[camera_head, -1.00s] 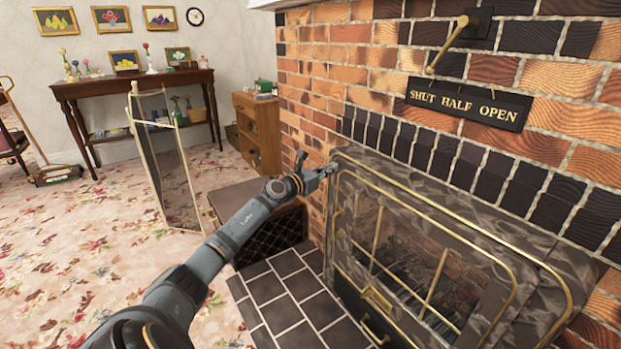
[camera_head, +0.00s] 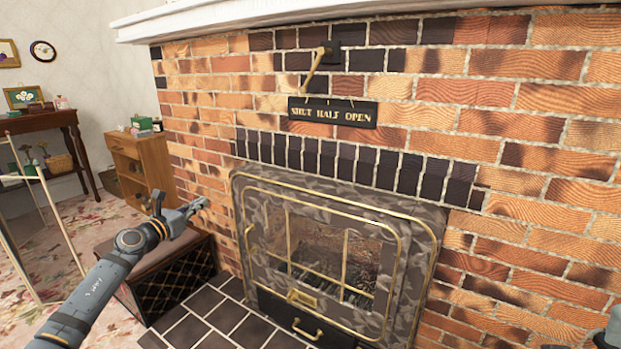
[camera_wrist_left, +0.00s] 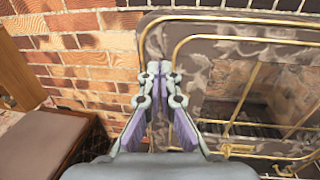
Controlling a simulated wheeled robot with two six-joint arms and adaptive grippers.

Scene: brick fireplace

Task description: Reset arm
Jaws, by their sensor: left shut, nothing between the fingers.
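My left gripper (camera_head: 200,206) is shut and empty. In the head view it is left of the fireplace insert (camera_head: 236,215), in front of the brick wall and above a dark box-like seat (camera_head: 165,268). In the left wrist view its fingers (camera_wrist_left: 160,68) are together, with the left edge of the insert beyond them. My left arm comes in from the lower left. A small grey part shows at the lower right edge; my right gripper does not show.
A lever (camera_head: 316,68) is on the brick wall above a "SHUT HALF OPEN" sign (camera_head: 333,112). A dark tiled hearth (camera_head: 208,318) lies in front of the insert. A glass-panelled frame (camera_head: 62,222) stands at left, near a wooden cabinet (camera_head: 152,160). Carpet shows at left.

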